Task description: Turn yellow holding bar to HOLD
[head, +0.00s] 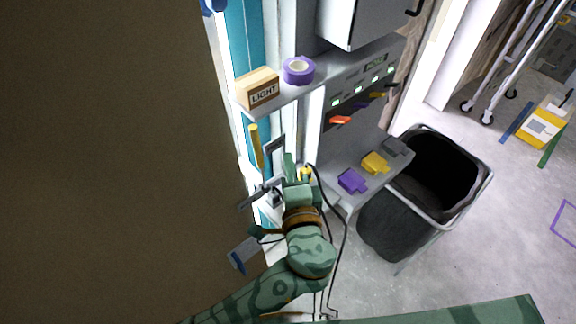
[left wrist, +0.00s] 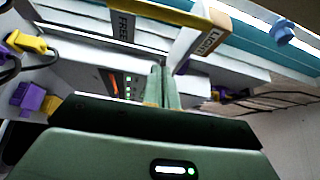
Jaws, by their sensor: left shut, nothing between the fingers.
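The yellow holding bar (head: 257,147) stands nearly upright in the head view, on the wall fittings beside the brown panel's edge. In the left wrist view the yellow bar (left wrist: 150,10) crosses the top of the picture. A FREE label (left wrist: 122,24) shows below it. I cannot make out a HOLD label. My left gripper (head: 288,162) is shut and empty, a little below and right of the bar in the head view. Its closed fingers (left wrist: 161,85) point toward the wall in the wrist view, apart from the bar. My right gripper is out of view.
A large brown panel (head: 110,150) fills the left. A LIGHT box (head: 258,90) and purple tape roll (head: 298,70) sit on a shelf (head: 330,68). A black bin (head: 385,225) stands right. Cables hang near my left arm.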

